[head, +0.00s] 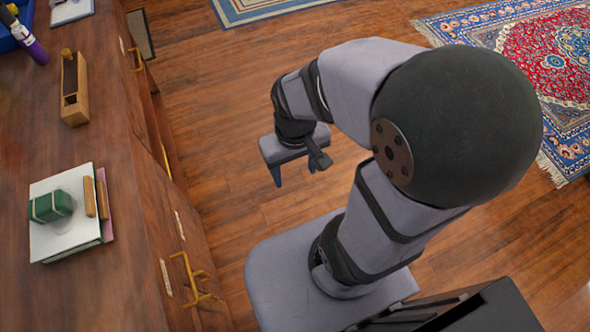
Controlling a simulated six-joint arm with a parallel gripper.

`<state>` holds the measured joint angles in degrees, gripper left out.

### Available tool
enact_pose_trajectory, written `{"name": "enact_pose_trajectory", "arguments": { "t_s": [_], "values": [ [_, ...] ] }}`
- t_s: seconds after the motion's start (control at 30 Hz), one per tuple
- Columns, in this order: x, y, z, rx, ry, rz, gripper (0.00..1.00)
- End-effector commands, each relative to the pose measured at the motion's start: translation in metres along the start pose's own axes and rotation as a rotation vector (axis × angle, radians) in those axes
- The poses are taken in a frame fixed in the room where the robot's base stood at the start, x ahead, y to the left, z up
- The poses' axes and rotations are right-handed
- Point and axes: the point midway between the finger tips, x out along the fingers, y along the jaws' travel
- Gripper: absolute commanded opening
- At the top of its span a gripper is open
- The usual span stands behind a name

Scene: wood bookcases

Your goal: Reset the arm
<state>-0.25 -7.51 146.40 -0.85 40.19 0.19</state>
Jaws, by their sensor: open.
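My gripper (292,172) is at the end of my bent grey arm, near the middle of the head view. It points down over the wood floor and is open, with nothing seen between its fingers. It is apart from the wooden cabinet to its left. One finger shows clearly; the other is partly hidden by the wrist.
The wooden cabinet top (95,140) fills the left side, with brass handles (195,280) on its front. Rugs (545,65) lie on the floor.

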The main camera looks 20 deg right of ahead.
Motion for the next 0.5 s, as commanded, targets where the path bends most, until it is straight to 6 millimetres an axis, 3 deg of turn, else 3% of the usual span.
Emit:
{"name": "enact_pose_trajectory", "arguments": {
  "t_s": [0.37,0.5],
  "values": [
    [-0.0002,-0.0013,0.0060,0.009,-0.017,-0.009,0.58],
    [-0.0098,-0.0012,0.0056,0.008,-0.016,-0.009,0.58]
  ]
}}
